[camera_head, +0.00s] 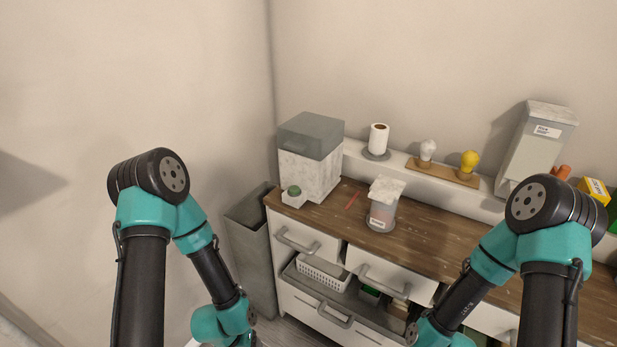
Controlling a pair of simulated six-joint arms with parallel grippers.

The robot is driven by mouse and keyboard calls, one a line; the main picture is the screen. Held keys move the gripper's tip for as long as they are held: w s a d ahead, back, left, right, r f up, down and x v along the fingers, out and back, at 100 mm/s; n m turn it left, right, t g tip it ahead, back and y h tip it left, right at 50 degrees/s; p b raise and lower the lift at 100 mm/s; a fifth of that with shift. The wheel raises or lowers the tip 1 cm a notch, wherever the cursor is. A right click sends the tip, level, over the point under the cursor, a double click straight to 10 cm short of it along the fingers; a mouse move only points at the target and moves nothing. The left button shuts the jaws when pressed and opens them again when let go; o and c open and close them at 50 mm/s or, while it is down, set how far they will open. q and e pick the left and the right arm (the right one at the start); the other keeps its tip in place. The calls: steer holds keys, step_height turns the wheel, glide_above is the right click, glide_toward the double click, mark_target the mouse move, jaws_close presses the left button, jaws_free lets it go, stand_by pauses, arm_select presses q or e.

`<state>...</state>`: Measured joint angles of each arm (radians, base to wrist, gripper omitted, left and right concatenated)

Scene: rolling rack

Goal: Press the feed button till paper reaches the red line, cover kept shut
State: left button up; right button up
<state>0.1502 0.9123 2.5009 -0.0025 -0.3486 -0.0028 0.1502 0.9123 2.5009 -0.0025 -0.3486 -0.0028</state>
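A white marbled dispenser box (306,174) stands at the left end of the wooden counter. Its grey cover (311,136) looks shut. A green round button (294,190) sits on a small white block at the dispenser's front left. A short red line (353,200) is marked on the counter, right of the dispenser. I see no paper strip between the dispenser and the line. Both my arms reach down in front of the rack, and their grippers are outside the picture or hidden at the lower edge.
A canister with a white top (383,205) stands right of the red line. A paper roll (378,138), two bulbs on a wooden holder (442,172) and a tall grey dispenser (535,145) stand along the back. A grey bin (249,245) is left of the drawers. An open drawer (345,293) juts forward.

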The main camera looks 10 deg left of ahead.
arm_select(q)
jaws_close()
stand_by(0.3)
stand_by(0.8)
